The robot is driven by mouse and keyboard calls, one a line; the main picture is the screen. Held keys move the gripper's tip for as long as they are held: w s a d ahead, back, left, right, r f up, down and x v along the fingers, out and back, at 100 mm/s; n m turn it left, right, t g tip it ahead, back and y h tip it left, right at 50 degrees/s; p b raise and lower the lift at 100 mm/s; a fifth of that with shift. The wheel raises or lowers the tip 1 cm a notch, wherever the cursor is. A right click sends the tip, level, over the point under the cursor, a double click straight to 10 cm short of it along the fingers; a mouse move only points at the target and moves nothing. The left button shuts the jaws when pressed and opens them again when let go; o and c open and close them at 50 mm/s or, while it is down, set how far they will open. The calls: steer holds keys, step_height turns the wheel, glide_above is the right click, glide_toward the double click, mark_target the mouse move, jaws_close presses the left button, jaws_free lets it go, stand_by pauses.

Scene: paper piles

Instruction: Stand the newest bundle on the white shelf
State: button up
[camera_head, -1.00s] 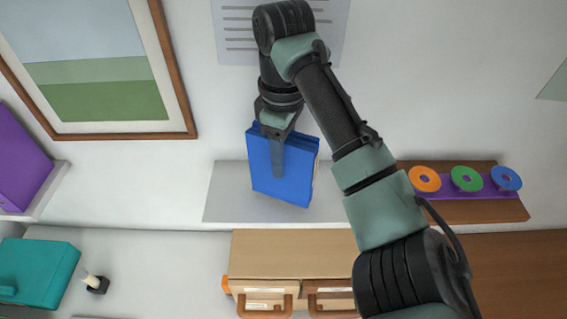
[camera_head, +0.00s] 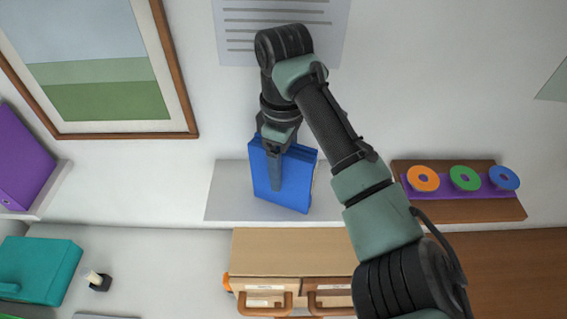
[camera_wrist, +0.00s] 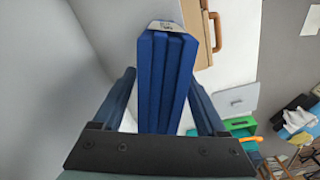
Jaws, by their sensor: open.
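The blue bundle (camera_head: 296,182) stands upright on the white shelf (camera_head: 226,196), turned a little. In the wrist view the bundle (camera_wrist: 166,85) shows several blue layers with a pale label at its far end. My gripper (camera_head: 275,170) is at the bundle from above and open. In the wrist view its fingers lie on either side of the bundle with gaps beside it. The near finger hides part of the bundle's face in the head view.
A wooden rack (camera_head: 460,205) with orange, green and blue discs is to the right. Wooden drawers (camera_head: 290,255) are below the shelf. A framed picture (camera_head: 95,100) hangs at upper left. The shelf's left part is bare.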

step_height(320, 180, up, 12)
steer(key=shift+r, duration=0.1)
stand_by(0.4)
